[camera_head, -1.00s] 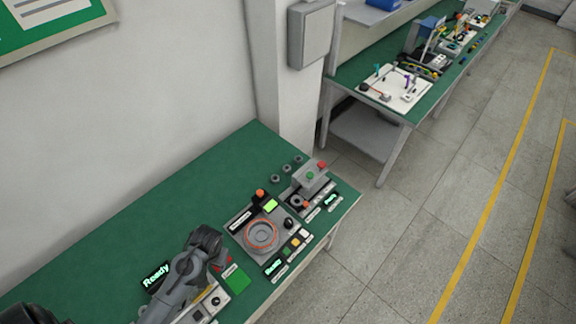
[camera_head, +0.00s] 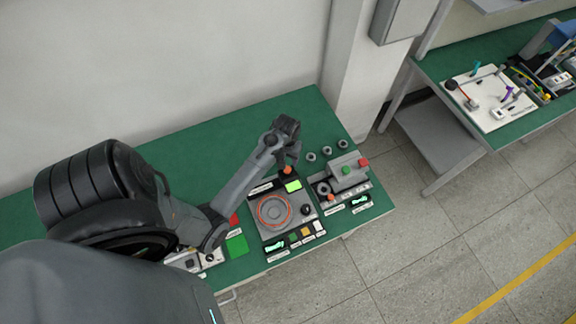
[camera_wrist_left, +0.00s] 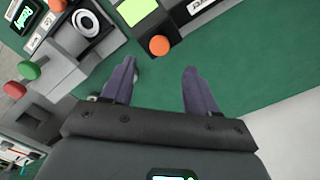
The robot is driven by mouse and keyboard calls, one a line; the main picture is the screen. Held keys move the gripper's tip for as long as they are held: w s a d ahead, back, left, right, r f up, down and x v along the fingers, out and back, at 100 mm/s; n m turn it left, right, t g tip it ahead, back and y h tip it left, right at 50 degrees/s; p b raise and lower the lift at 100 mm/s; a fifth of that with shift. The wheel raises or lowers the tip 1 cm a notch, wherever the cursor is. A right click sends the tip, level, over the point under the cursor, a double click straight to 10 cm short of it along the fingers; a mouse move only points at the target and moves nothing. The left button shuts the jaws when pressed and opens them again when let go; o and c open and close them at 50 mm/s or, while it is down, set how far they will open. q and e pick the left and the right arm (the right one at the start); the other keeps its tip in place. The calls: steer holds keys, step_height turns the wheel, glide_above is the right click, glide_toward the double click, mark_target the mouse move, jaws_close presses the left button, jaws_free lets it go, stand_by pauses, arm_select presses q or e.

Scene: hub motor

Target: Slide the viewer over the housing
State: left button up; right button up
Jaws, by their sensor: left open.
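My left gripper (camera_head: 288,150) reaches in from the left, over the green table beside the panel's orange knob (camera_head: 287,170). In the left wrist view its two dark fingers (camera_wrist_left: 160,70) are apart with nothing clearly between them. The orange knob (camera_wrist_left: 159,45) shows just past them. The panel has a round disc with an orange ring (camera_head: 274,210) and a lit green screen (camera_head: 293,186). To its right stands a grey unit (camera_head: 347,173) with green and red buttons. I cannot tell which parts are the viewer and the housing. My right gripper is not in view.
Several small grey round parts (camera_head: 327,150) stand behind the grey unit; one is partly hidden by a finger in the wrist view. A green square (camera_head: 237,246) lies left of the panel. A wall and pillar (camera_head: 350,70) bound the table's back. The table's back left is clear.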

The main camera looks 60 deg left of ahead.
mark_target(287, 169)
arm_select(q)
step_height(287, 169, down, 8)
stand_by(0.4)
jaws_close()
stand_by(0.3)
